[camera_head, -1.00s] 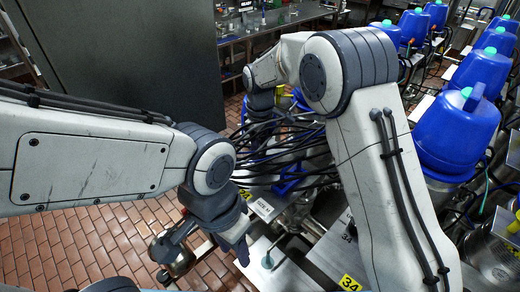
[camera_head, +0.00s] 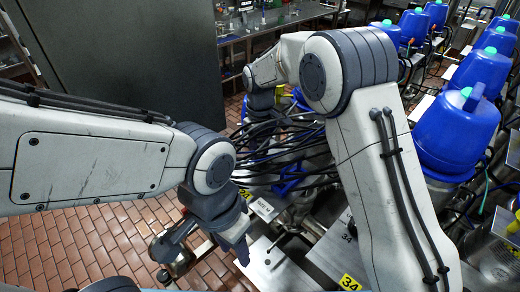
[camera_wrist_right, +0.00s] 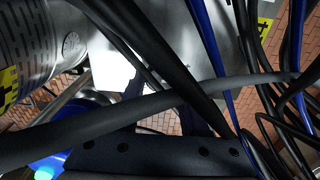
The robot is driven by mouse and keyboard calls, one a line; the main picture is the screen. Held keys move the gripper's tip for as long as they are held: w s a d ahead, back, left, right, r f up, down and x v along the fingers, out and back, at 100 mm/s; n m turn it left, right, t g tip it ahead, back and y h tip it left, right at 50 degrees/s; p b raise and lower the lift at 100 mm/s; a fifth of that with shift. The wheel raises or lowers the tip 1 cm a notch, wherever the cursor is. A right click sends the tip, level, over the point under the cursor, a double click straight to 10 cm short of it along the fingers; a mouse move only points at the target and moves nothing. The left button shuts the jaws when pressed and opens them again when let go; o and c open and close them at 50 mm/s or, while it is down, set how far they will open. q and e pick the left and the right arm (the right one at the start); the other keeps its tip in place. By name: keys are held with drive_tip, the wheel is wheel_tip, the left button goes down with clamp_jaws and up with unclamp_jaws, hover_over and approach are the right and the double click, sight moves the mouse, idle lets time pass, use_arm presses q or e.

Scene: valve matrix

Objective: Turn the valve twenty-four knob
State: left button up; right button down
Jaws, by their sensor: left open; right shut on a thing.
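In the head view a yellow tag that seems to read 24 (camera_head: 245,194) sits behind my left wrist, beside a small pale labelled plate (camera_head: 263,209). A thin dark lever (camera_head: 275,243) stands over a grey metal plate (camera_head: 272,272) in front of it. I cannot tell which part is the valve twenty-four knob. My left gripper (camera_head: 238,248) is open, pointing down at the left edge of that plate, just left of the lever. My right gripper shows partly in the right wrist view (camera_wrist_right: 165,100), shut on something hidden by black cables. In the head view its tip is hidden.
A thick bundle of black and blue cables (camera_head: 285,150) hangs between the arms. A yellow 34 tag (camera_head: 350,283) is at the bottom. Blue containers (camera_head: 457,130) line the right. Brick floor (camera_head: 80,245) is free at the left.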

sight(261, 152)
drive_tip(key=shift+c, duration=2.1)
unclamp_jaws()
wheel_tip(261, 152, up, 10)
drive_tip(key=p, duration=0.8)
drive_tip(key=shift+r+p, duration=0.25)
drive_tip(key=shift+p, duration=0.1)
drive_tip(key=shift+d, duration=0.1)
